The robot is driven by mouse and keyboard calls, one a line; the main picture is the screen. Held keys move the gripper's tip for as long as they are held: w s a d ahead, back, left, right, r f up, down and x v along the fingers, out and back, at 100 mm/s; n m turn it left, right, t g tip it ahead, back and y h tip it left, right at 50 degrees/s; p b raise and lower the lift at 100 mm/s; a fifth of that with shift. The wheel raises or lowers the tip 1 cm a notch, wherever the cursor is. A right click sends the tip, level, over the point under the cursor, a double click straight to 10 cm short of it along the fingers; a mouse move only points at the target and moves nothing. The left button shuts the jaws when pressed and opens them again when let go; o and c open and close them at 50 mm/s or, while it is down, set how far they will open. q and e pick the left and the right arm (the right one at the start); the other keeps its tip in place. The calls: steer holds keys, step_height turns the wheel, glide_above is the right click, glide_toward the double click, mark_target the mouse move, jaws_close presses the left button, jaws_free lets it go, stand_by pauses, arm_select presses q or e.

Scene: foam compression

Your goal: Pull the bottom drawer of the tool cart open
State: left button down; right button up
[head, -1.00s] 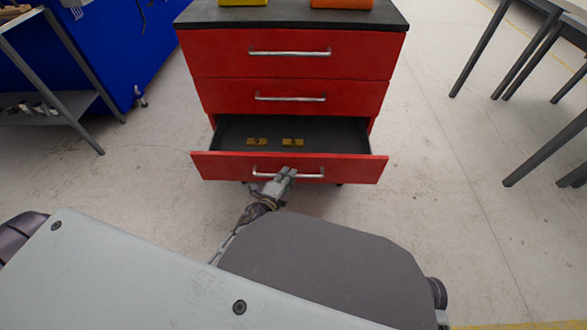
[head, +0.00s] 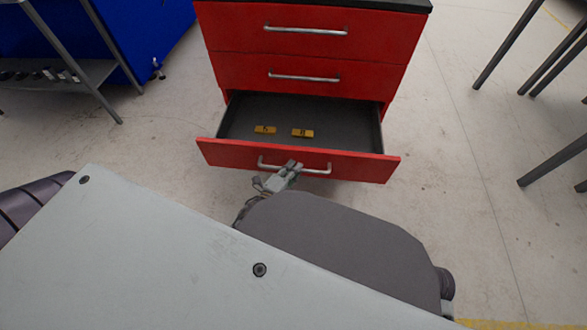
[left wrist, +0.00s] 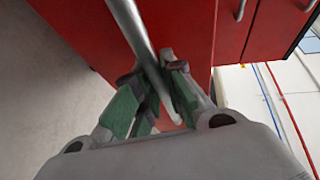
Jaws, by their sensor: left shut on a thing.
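The red tool cart (head: 309,70) stands ahead with a dark top. Its bottom drawer (head: 235,154) is pulled well out, and its dark inside shows. Two small yellow blocks lie in it, a left one (head: 265,130) and a right one (head: 302,133). The drawer's silver handle (head: 318,171) runs along its front. My left gripper (head: 290,168) is at the middle of this handle. In the left wrist view, my left gripper (left wrist: 162,88) is shut on the handle (left wrist: 132,28), with the bar between its fingers. My right gripper is not in view.
The upper drawers, one with a handle (head: 305,30) and one with a handle (head: 304,77), are shut. A grey shelf stand (head: 85,75) is at the left before a blue panel. Dark table legs (head: 550,50) stand at the right. The floor beside the cart is clear.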

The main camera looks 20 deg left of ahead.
arm_select(q)
steer(key=c, duration=1.8)
jaws_free()
steer(key=shift+o, duration=0.2)
steer(key=shift+s, duration=0.1)
steer(key=v, duration=1.1)
steer(key=shift+s, duration=0.4)
